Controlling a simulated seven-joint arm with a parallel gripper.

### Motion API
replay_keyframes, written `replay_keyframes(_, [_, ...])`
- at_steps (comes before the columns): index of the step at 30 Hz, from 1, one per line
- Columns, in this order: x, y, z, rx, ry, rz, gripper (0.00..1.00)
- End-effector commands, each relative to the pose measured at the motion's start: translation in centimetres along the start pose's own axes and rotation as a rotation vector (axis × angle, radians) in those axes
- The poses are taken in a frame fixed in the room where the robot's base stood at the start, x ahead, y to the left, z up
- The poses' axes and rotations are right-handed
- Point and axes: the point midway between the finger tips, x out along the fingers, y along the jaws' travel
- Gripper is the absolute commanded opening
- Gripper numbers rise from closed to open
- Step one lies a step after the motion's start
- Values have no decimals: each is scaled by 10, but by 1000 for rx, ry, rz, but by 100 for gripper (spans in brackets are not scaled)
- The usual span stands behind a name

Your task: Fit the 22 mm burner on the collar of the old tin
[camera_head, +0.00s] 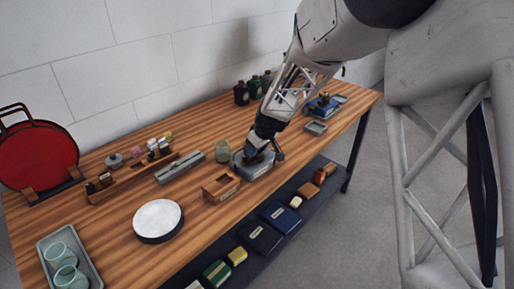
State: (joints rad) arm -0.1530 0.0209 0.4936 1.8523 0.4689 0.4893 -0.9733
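My gripper (262,154) points down over a low grey metal block or tin (258,171) near the front edge of the bench. A small dark brown or brass piece shows between the fingers, just at the top of the grey object. The view is too small to tell whether the fingers touch it or whether it is the burner. The collar cannot be made out. Another tin-like object, blue with brass parts (322,105), stands farther back on the right.
A wooden box (221,187) and a greenish jar (222,151) stand close left of my gripper. A grey slotted block (180,167), a wooden rack (134,180) and a round white-topped disc (158,220) lie farther left. Dark bottles (242,94) stand behind. A small grey tray (316,128) sits right.

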Motion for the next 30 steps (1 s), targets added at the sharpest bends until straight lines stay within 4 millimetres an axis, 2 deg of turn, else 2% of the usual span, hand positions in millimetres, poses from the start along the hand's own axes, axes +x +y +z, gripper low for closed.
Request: replay_keyframes(30, [6,0,2,0,1,0,16])
